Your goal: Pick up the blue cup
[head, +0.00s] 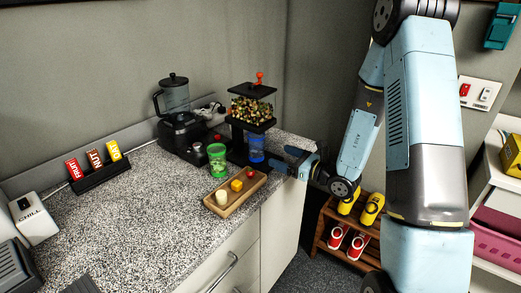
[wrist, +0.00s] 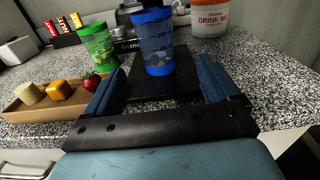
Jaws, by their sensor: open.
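The blue cup (head: 256,147) stands upright on the black base of the dispenser, and it also shows in the wrist view (wrist: 155,42). It is translucent with a blue rim and a blue bottom. My gripper (head: 274,162) is at the counter's right edge, just right of the cup. In the wrist view my gripper (wrist: 160,72) is open and empty, with one finger to each side of the black base. The cup is ahead of the fingertips, roughly centred between them, and seems not to be touched. The green cup (head: 217,160) stands to its left.
A wooden tray (head: 222,211) with food pieces lies in front of the cups. The dispenser (head: 251,108) rises above the blue cup. A blender (head: 175,105) is behind left. A drink mix tub (wrist: 209,18) stands right of the cup.

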